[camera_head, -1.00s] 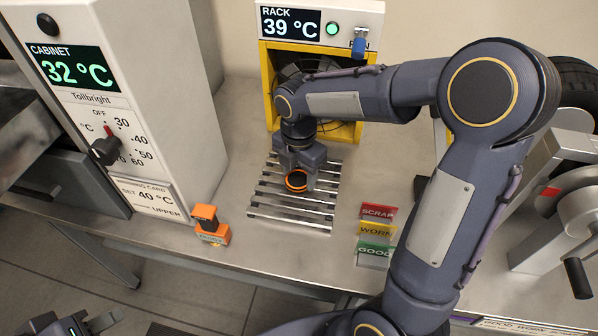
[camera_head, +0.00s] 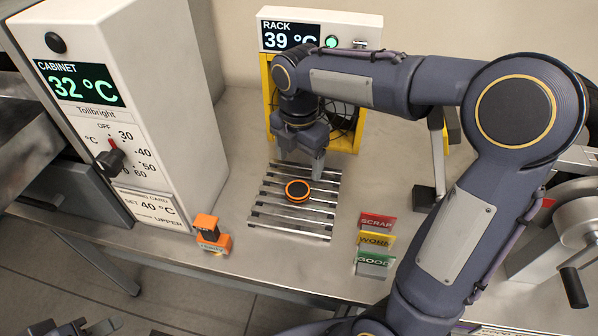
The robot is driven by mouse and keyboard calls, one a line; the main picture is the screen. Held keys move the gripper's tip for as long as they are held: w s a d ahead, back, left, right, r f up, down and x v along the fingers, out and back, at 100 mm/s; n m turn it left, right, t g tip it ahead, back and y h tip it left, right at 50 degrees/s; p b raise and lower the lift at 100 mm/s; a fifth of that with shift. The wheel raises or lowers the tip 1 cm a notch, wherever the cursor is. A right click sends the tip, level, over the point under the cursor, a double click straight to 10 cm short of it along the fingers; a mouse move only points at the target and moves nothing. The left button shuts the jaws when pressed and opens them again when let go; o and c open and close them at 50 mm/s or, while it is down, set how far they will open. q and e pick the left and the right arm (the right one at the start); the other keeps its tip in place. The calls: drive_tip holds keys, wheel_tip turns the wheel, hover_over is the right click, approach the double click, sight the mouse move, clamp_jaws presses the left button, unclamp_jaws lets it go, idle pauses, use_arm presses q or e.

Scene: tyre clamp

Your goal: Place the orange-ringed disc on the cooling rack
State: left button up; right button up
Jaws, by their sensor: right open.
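The orange-ringed disc (camera_head: 297,191), dark in the middle, lies flat on the slatted metal cooling rack (camera_head: 290,225), near the rack's centre. My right gripper (camera_head: 302,172) is open and empty, above and just behind the disc, apart from it. My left gripper (camera_head: 88,328) shows only in part at the bottom left edge, far from the rack; its jaws are too cut off to judge.
The cabinet (camera_head: 150,100) reads 32 °C at left; the rack unit (camera_head: 370,32) behind reads 39 °C. SCRAP, WORN and GOOD signs (camera_head: 375,242) stand right. A crank machine (camera_head: 575,235) is at far right.

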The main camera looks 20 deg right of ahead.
drive_tip(key=s+d+r+m+t+y, duration=0.2)
drive_tip(key=s+r+m, duration=0.2)
drive_tip(key=s+m, duration=0.55)
drive_tip(key=s+a+f+m+t+y, duration=0.1)
drive_tip(key=s+a+f+m+t, duration=0.1)
drive_tip(key=s+m, duration=0.7)
drive_tip(key=shift+s+a+f+m+t+y, duration=0.25)
drive_tip(key=shift+f+m+t, duration=0.7)
drive_tip(key=shift+m, duration=2.3)
drive_tip(key=shift+d+f, duration=0.1)
